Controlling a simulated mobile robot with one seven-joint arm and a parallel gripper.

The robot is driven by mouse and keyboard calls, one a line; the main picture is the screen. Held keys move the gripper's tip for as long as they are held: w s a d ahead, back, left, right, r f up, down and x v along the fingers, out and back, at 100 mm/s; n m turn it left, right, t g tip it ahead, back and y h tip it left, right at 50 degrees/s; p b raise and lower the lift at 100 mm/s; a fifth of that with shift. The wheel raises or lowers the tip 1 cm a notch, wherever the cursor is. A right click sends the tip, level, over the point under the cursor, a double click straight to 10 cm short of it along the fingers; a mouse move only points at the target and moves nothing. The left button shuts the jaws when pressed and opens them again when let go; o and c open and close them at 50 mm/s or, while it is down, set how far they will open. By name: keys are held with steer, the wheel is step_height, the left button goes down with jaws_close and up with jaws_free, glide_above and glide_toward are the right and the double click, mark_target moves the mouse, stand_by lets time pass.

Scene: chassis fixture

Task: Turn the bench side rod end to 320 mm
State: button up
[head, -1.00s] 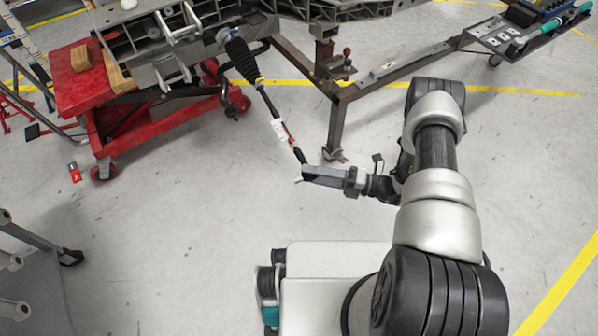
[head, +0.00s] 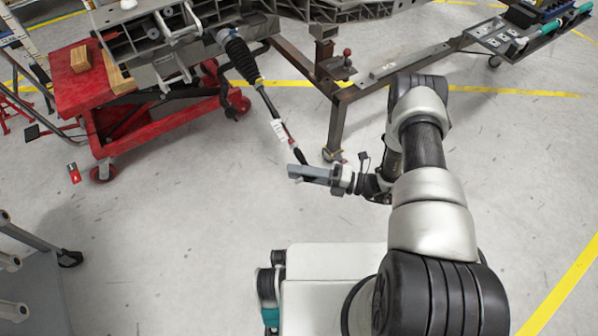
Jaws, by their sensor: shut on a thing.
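The bench side rod (head: 268,103) slopes down from a black ribbed boot (head: 241,60) on the chassis fixture. A white tag (head: 279,130) with a red part beside it sits on its lower half. The dark rod end (head: 299,156) is at the bottom of the rod. My gripper (head: 303,172) is at this end, its grey fingers pointing left and shut on the rod end. The fingers hide the tip of the rod end. No scale or length reading is legible.
A red lift cart (head: 88,90) with wooden blocks (head: 120,78) stands at left. A brown steel frame leg (head: 337,125) stands just behind my gripper. A tool tray (head: 520,38) is at the back right. The floor left of my gripper is clear.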

steer(key=shift+w+d+f+n+t+h+p, duration=0.25)
steer(key=shift+w+n+t+h+p, duration=0.2)
steer(key=shift+t+h+p, duration=1.3)
steer(key=shift+w+d+f+n+t+h+p, duration=0.2)
steer(key=shift+w+d+n+t+h+p, duration=0.55)
steer(key=shift+h+p, duration=1.75)
steer(key=shift+s+a+f+n+t+h+p, duration=0.1)
steer(key=shift+f+n+t+h+p, duration=0.15)
steer(key=shift+t+h+p, duration=1.85)
steer(key=shift+w+g+p, duration=0.15)
steer(key=shift+g+p, duration=0.25)
steer(key=shift+p, duration=0.05)
steer(key=o, duration=1.1)
steer(key=shift+y, duration=0.25)
steer(key=shift+c, duration=0.2)
steer(key=shift+d, duration=0.1)
steer(key=shift+d, duration=0.1)
